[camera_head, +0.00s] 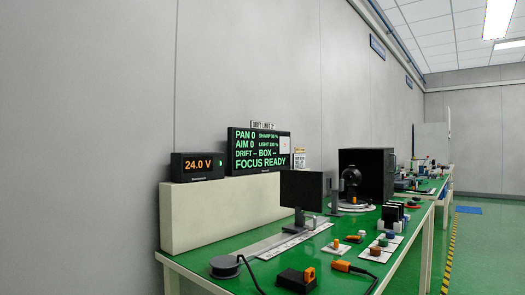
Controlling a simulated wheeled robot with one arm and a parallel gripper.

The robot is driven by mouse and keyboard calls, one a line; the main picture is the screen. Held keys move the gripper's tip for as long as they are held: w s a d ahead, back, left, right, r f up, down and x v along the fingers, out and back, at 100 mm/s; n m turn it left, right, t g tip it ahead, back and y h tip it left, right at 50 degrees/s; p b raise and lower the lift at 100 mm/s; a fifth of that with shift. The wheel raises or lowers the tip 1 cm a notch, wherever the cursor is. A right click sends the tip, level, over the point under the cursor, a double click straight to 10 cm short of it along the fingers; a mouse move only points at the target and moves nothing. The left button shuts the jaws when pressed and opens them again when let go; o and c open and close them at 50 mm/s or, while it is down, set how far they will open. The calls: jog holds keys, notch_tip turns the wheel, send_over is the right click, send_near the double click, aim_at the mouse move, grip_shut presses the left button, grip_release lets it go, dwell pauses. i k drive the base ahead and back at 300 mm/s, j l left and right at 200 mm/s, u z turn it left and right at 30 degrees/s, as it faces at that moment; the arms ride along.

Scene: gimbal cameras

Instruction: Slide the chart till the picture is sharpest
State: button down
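A dark upright panel (303,188), probably the chart seen from behind, stands on a foot on a pale flat rail (272,240) on the green bench. A dark camera-like device (351,178) on a round base stands to its right. A black display (233,153) reads PAN 0, AIM 0, DRIFT --, BOX -- and FOCUS READY in green. Its SHARP figure is too small to read surely. The panel's front face is hidden. My gripper is not in view.
A black box (373,172) stands behind the device. A 24.0 V supply (197,166) sits on a cream block (225,216). Floor is open at right.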

aim_at(300, 190)
jog(key=i+l+u, duration=0.15)
jog(key=l, duration=0.25)
jog(key=i+l+u, duration=0.1)
jog(key=l, duration=0.3)
jog(key=l+u, duration=0.15)
jog(key=l, duration=0.3)
jog(key=i, duration=0.05)
